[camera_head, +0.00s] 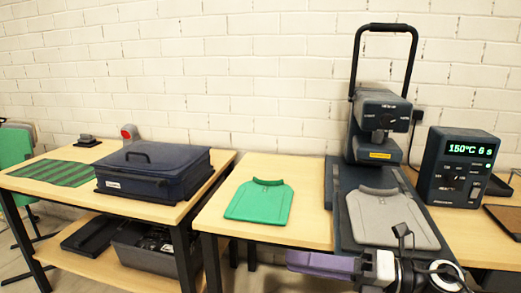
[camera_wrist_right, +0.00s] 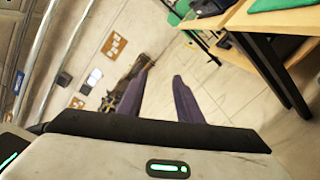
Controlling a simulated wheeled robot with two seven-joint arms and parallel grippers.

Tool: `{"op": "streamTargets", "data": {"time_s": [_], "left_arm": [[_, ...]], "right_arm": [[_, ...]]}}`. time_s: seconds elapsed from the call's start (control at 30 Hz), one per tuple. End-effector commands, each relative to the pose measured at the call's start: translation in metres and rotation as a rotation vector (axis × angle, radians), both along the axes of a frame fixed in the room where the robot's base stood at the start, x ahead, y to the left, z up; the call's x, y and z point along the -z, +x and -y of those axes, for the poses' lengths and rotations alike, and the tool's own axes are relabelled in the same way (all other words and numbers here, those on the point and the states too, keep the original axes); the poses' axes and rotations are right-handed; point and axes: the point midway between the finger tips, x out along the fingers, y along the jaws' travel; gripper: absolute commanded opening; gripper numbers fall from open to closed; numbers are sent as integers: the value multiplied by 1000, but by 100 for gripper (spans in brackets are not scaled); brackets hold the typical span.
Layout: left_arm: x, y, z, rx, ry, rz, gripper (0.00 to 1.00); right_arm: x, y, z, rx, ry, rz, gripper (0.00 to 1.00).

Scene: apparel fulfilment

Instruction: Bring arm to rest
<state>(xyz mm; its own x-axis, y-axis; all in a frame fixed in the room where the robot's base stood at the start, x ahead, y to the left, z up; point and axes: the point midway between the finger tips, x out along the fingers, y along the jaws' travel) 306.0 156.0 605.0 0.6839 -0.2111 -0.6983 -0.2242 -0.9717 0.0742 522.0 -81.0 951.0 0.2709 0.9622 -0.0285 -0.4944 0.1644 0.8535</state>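My right gripper (camera_head: 290,261) comes in at the bottom right of the head view, its purple fingers pointing left in front of the table edge. In the right wrist view its two fingers (camera_wrist_right: 162,72) stand apart with nothing between them, so it is open and empty. A grey shirt-shaped piece (camera_head: 392,222) lies on the lower plate of the heat press (camera_head: 378,125), above and behind my right wrist. A green shirt-shaped piece (camera_head: 259,201) lies flat on the table to the left of the press. My left gripper is not in view.
A control box (camera_head: 458,166) reading 150°C stands right of the press. A dark blue case (camera_head: 152,173) and green striped mat (camera_head: 53,172) are on the left table, with dark bins (camera_head: 140,248) below. Bare wood (camera_head: 300,195) surrounds the green piece. Open floor shows past my right fingers.

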Motion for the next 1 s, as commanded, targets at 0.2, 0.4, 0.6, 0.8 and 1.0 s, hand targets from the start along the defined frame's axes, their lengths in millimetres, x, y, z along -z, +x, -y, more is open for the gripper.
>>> {"op": "streamTargets", "data": {"time_s": [0.2, 0.4, 0.6, 0.8, 1.0], "left_arm": [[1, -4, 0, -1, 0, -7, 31], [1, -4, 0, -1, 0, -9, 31], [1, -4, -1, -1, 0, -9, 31], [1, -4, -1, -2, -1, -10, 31], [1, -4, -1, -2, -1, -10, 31]], "right_arm": [[39, 0, 10, 346, 604, -518, 32], [157, -30, 61, 770, 1005, -1097, 32], [274, -116, 82, 1134, 1206, -1583, 32], [333, -195, 79, 1358, 1279, -1887, 32], [346, -221, 75, 1423, 1292, -1978, 32]]}}
